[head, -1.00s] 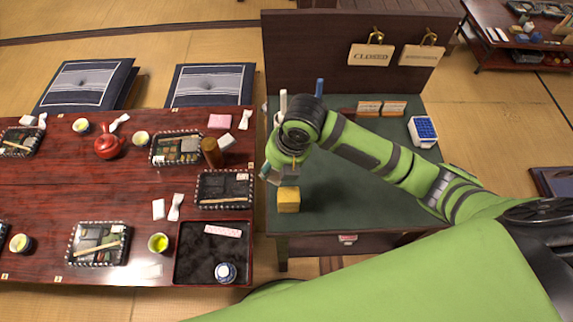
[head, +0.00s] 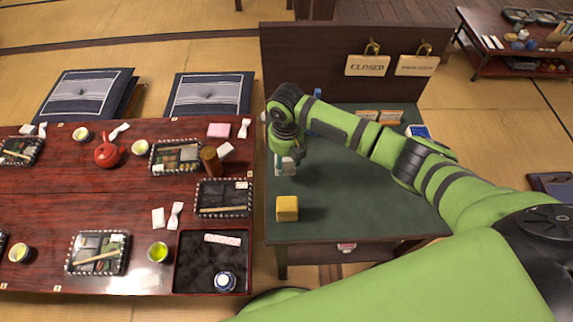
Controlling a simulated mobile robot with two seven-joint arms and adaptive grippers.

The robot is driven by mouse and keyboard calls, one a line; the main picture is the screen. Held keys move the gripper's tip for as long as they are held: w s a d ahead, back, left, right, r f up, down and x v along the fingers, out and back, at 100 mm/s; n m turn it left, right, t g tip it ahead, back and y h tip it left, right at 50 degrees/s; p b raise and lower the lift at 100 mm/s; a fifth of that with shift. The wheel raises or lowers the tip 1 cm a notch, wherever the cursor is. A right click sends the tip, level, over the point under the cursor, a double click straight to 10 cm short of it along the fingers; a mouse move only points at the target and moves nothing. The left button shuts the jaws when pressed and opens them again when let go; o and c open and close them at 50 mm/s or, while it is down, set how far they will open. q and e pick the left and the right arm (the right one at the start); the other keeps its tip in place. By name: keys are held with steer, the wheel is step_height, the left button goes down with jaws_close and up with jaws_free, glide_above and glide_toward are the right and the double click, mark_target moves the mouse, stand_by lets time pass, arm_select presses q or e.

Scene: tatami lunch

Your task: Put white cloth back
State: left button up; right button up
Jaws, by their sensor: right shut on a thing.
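My right gripper (head: 286,160) points down over the left part of the green-topped counter (head: 350,190), beyond the yellow block. It is shut on a small pale thing (head: 278,168), which looks like the white cloth; gripper and arm hide most of it. I cannot tell whether it touches the counter. Other white folded pieces lie on the dark red table: one near the brown cylinder (head: 225,149), one beside the black tray (head: 158,217). My left gripper is not in view.
The yellow block (head: 287,208) sits near the counter's front left. A blue upright item (head: 317,93) and small signs (head: 379,116) stand at the back, before a dark panel (head: 320,60). The counter's front middle is clear. The dark red table (head: 60,195) is crowded.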

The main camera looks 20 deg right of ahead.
mark_target(286, 167)
steer(key=shift+w+f, duration=0.1)
steer(key=shift+w, duration=0.1)
steer(key=shift+f+p, duration=0.4)
steer(key=shift+f, duration=1.6)
steer(key=o, duration=1)
step_height(286, 167, up, 12)
steer(key=shift+r+b, duration=0.1)
steer(key=shift+b, duration=0.9)
